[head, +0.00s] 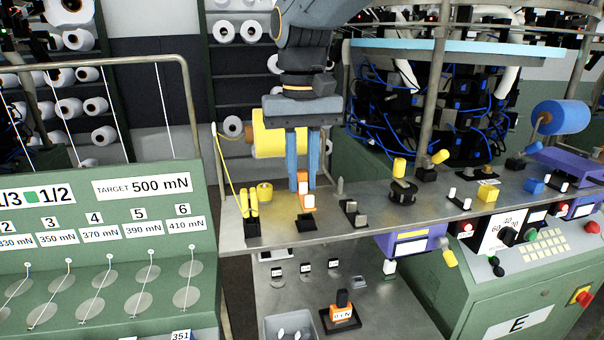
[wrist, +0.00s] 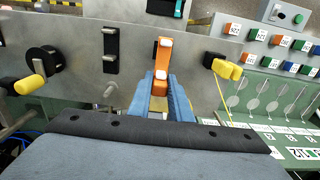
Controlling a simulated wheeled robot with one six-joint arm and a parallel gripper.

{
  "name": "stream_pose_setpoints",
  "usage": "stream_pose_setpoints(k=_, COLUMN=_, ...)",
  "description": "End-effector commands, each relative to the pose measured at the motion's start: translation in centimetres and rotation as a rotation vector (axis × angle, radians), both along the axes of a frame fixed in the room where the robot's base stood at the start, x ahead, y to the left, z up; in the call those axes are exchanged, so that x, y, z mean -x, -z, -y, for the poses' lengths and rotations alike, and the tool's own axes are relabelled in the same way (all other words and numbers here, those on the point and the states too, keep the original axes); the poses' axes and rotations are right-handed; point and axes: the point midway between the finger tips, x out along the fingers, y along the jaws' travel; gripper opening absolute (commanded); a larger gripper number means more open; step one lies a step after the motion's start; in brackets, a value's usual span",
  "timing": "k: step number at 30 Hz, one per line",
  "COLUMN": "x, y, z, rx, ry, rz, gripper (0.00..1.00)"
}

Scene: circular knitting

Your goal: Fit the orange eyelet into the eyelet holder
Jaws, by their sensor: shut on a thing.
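The orange eyelet (head: 308,201), with pale parts on top, is between the blue fingers of my gripper (head: 303,185). My gripper is shut on it. In the wrist view the eyelet (wrist: 161,72) reaches out beyond the fingertips (wrist: 161,88), upright in the picture. A black holder base (head: 305,224) lies on the grey shelf just below and in front of the eyelet in the head view. It is mostly hidden behind the eyelet in the wrist view. I cannot tell whether the eyelet touches it.
A black holder with grey pegs (head: 353,212) stands to the right on the shelf (head: 330,232). Yellow pegs in a black base (head: 251,215) stand to the left. A yellow cone (head: 278,134) is behind the fingers. A black spool (head: 403,192) stands farther right.

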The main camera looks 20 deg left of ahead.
Motion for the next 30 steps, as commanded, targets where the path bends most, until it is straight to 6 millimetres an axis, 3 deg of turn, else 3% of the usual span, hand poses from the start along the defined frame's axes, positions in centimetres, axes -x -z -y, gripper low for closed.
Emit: stream_pose_setpoints(k=30, x=0.0, y=0.9, z=0.0, rx=0.000, ry=0.000, rz=0.000, gripper=0.00)
